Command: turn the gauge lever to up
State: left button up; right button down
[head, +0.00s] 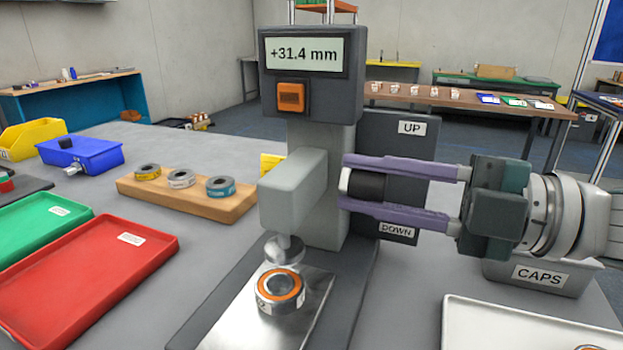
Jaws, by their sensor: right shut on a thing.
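The grey gauge (328,150) stands on the table, and its display (303,54) reads +31.4 mm. A dark plate on its right side bears an UP label (411,128) above and a DOWN label (397,230) below. The black lever grip (366,186) sits between the labels. My right gripper (345,183) comes in from the right, its purple fingers above and below the grip, shut on it. A round part with an orange ring (281,289) lies on the metal plate under the gauge's probe (285,249). My left gripper is not in view.
A wooden block with several rings (232,210) is left of the gauge. Red (88,262) and green (32,232) trays lie further left. A CAPS bin (540,279) is below my right wrist, and a white tray (452,320) is front right.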

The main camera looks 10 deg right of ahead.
jog(key=c, duration=0.9)
grip_release()
jog(key=shift+r, duration=0.25)
jog(key=o, duration=0.3)
jog(key=shift+f, duration=0.15)
jog(key=b+v, duration=0.1)
jog(key=v, duration=0.9)
